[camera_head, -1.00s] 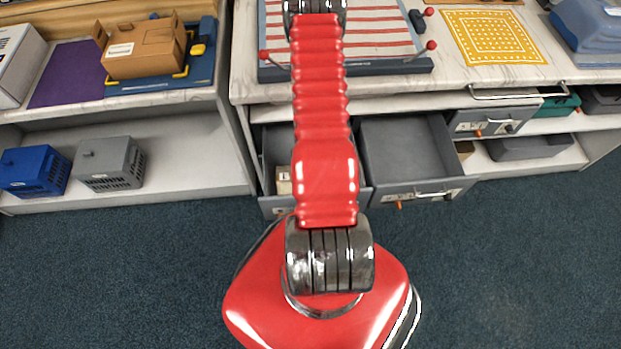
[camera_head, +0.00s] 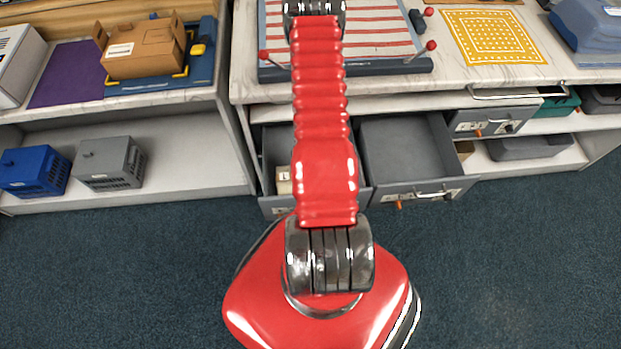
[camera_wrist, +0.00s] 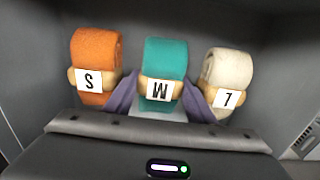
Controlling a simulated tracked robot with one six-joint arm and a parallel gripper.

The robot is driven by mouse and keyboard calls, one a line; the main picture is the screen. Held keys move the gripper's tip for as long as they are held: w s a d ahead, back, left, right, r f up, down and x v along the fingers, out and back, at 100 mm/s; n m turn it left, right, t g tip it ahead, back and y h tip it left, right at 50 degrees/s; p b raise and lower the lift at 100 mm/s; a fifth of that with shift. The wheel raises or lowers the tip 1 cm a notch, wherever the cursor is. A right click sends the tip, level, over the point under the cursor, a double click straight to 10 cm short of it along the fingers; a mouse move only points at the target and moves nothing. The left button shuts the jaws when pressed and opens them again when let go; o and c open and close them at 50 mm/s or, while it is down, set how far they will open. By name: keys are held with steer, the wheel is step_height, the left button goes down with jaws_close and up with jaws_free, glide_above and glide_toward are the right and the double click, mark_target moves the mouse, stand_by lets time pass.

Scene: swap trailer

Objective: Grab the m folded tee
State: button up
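In the wrist view, three rolled tees stand in a row in a grey drawer. The teal tee (camera_wrist: 165,55) in the middle has a white label that reads as an upside-down M. An orange tee (camera_wrist: 92,48) labelled S is on its left and a cream tee (camera_wrist: 228,68) with an upside-down L is on its right. Purple-grey fingers of my gripper (camera_wrist: 160,88) reach down on either side of the teal tee, close to its sides. I cannot tell whether they touch it. In the head view my red arm hides the gripper.
The open left drawer (camera_head: 277,145) lies under my arm. A second open drawer (camera_head: 405,150) beside it looks empty. The counter above holds a striped board (camera_head: 372,30) with red knobs and a yellow cloth (camera_head: 490,36). Blue carpet fills the front.

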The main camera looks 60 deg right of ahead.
steer(key=c, duration=0.6)
steer(key=shift+r, duration=0.1)
steer(key=shift+r, duration=4.9)
